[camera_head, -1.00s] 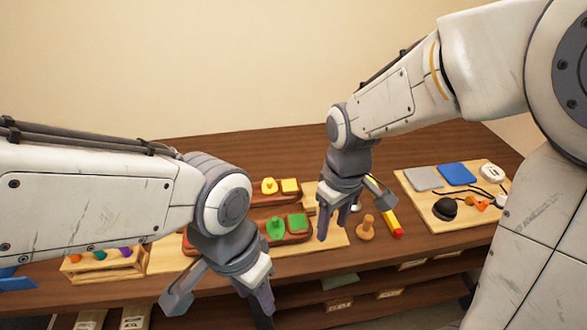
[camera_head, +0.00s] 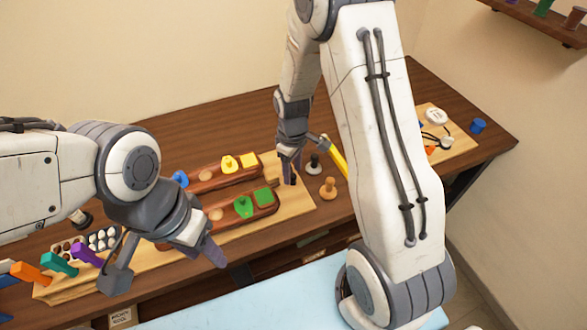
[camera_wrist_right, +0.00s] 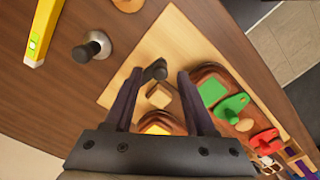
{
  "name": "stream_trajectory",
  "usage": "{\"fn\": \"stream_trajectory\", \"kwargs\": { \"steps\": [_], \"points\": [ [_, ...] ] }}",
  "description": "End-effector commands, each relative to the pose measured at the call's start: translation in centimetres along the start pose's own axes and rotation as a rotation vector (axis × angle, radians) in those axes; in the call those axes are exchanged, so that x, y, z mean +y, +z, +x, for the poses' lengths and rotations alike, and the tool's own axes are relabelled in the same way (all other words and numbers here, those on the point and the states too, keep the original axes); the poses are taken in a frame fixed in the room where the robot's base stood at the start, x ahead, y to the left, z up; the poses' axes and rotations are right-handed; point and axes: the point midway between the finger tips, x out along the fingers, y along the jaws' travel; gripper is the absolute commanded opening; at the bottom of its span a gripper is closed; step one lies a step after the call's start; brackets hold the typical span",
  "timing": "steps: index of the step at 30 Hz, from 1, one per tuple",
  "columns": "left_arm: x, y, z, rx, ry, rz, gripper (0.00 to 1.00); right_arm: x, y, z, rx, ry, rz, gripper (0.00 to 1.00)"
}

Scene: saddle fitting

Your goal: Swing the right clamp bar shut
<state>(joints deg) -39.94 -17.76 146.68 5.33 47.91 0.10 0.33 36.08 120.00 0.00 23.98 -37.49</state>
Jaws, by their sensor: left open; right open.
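A pale wooden board (camera_head: 300,205) carries two dark red-brown wooden rails, a rear one (camera_head: 222,178) and a front one (camera_head: 225,215). Yellow blocks sit on the rear rail, green ones on the front. At the board's right end a small dark knob (camera_wrist_right: 155,71) stands near a light wooden block (camera_wrist_right: 159,95); I cannot tell clearly which part is the right clamp bar. My right gripper (camera_head: 290,166) is open above this end; in the right wrist view its fingers (camera_wrist_right: 159,76) stand either side of the knob. My left gripper (camera_head: 212,250) is open and empty in front of the board.
A peg with a dark top (camera_head: 314,162), a wooden peg (camera_head: 328,188) and a yellow level (camera_head: 334,155) stand or lie right of the board. Orange, green and purple handles (camera_head: 60,264) are at the left. A blue cup (camera_head: 478,126) stands at the far right.

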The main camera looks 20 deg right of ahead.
Motion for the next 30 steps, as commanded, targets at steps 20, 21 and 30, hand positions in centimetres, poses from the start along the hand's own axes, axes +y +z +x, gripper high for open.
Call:
{"fn": "stream_trajectory", "kwargs": {
  "steps": [20, 21, 30],
  "points": [
    [0.01, -0.02, -0.16, 0.000, 0.000, 0.000, 0.50, 0.14, 0.19, 0.90, 0.001, 0.000, 0.004, 0.00],
    [0.01, -0.02, -0.16, 0.000, 0.000, 0.000, 0.50, 0.14, 0.19, 0.89, 0.001, 0.000, 0.005, 0.00],
    [0.01, -0.01, -0.13, 0.000, 0.000, 0.000, 0.50, -0.12, -0.09, 0.88, 0.000, 0.000, 0.072, 0.00]
  ]
}}
